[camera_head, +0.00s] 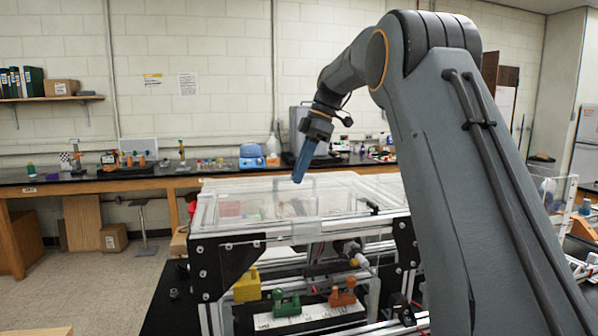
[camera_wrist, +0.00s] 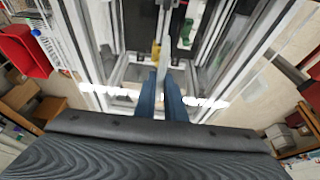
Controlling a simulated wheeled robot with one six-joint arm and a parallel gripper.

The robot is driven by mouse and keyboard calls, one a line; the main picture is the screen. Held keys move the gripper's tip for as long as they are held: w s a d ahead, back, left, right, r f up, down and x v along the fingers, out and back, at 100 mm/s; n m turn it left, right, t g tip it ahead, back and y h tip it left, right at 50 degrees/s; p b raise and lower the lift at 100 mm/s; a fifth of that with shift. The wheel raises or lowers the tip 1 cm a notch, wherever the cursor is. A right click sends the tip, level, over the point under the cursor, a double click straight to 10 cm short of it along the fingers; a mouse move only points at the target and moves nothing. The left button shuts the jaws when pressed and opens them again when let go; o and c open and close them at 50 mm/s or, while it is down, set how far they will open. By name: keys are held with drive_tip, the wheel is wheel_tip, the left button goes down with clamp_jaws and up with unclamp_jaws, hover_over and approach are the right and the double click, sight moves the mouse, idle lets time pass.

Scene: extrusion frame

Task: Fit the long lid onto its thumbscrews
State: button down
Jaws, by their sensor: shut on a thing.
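My gripper (camera_head: 297,181) points down over the aluminium extrusion frame (camera_head: 230,240), with its blue fingers close together. In the wrist view the fingers (camera_wrist: 161,98) are nearly parallel, with a glossy clear edge (camera_wrist: 205,102) running out on both sides of them. I take this to be the long lid, held between the fingers; its outline is hard to make out. In the head view clear panels (camera_head: 250,205) cover the frame's top, and I cannot tell where the lid ends and these begin. I cannot make out the thumbscrews for certain.
Inside the frame's front stand a yellow block (camera_head: 246,286), a green part (camera_head: 286,304) and an orange part (camera_head: 343,292) on a white strip. A bench (camera_head: 100,183) with several items runs along the back wall. Open floor (camera_head: 75,270) lies left; my arm hides much of the right.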

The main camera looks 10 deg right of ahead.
drive_tip(key=shift+f+b, duration=0.45)
drive_tip(key=shift+f, duration=0.25)
drive_tip(key=c, duration=1.8)
unclamp_jaws()
drive_tip(key=shift+o, duration=0.3)
drive_tip(key=shift+f, duration=0.1)
drive_tip(key=b+v, duration=0.1)
drive_tip(key=v, duration=0.7)
drive_tip(key=shift+b, duration=0.4)
